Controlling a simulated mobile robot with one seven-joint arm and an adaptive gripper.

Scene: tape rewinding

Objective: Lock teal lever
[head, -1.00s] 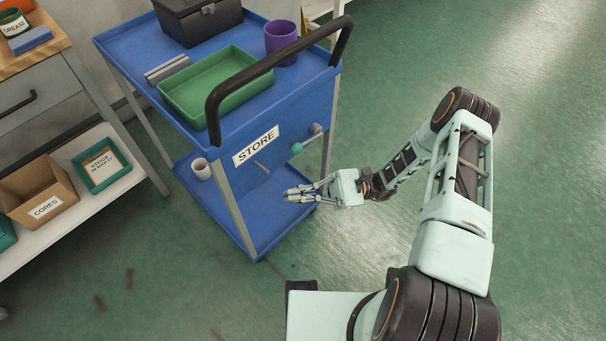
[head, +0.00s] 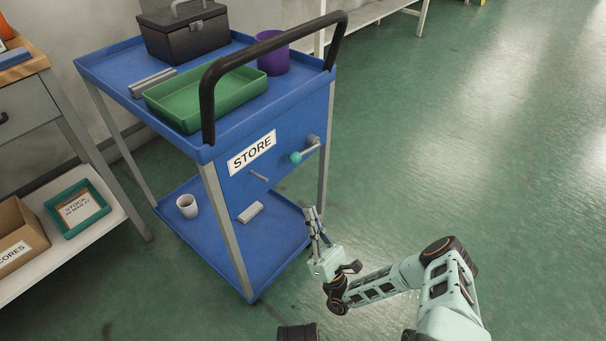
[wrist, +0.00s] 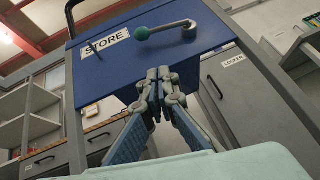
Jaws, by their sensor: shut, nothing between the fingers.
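The teal lever has a round teal knob (head: 296,157) on a grey arm that runs up and right to a pivot (head: 313,141) on the cart's blue end panel. In the wrist view the knob (wrist: 142,33) is at the left end of the lever's near-level arm. My gripper (head: 314,213) is below and slightly right of the knob in the head view, pointing up, its fingers together and empty. In the wrist view the closed fingertips (wrist: 158,75) are below the lever, apart from it.
The blue cart (head: 290,95) has a black push handle (head: 262,47) above the panel. A small grey peg (head: 259,175) shows under the STORE label (head: 252,152). A white cup (head: 187,206) and a pale block (head: 250,212) are on the lower shelf. Open floor lies right.

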